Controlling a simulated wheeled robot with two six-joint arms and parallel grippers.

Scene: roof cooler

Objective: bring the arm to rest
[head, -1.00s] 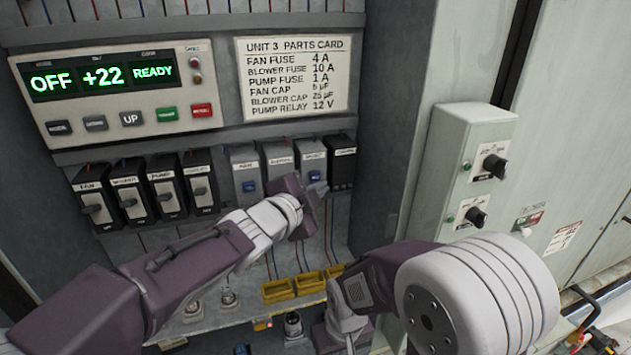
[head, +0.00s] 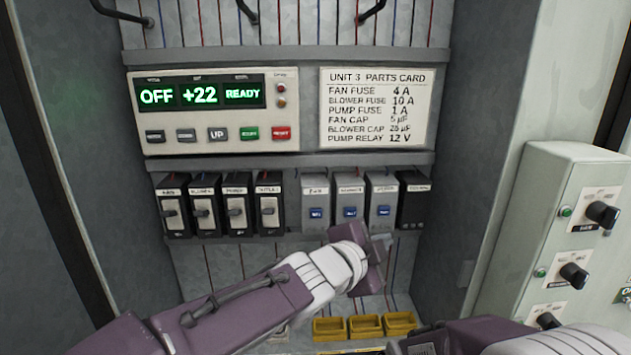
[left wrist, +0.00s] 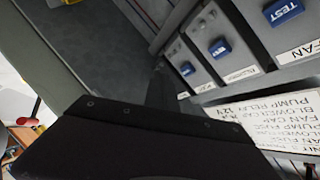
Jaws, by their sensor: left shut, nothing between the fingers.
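My left arm (head: 250,305) reaches in from the lower left in the head view. Its gripper (head: 382,246) is shut and empty, just below the row of grey modules with blue buttons (head: 350,200). It looks apart from them, though the gap is hard to judge. In the left wrist view a dark gripper part (left wrist: 150,145) fills the lower middle, and the fingertips are hard to make out. Part of my right arm (head: 510,338) shows at the bottom right of the head view; its gripper is out of the picture.
The control panel (head: 210,110) reads OFF, +22, READY. A parts card (head: 375,107) hangs beside it. Black switches (head: 220,205) stand left of the grey modules. Yellow bins (head: 364,326) sit below the gripper. A switch box (head: 560,230) juts out at right.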

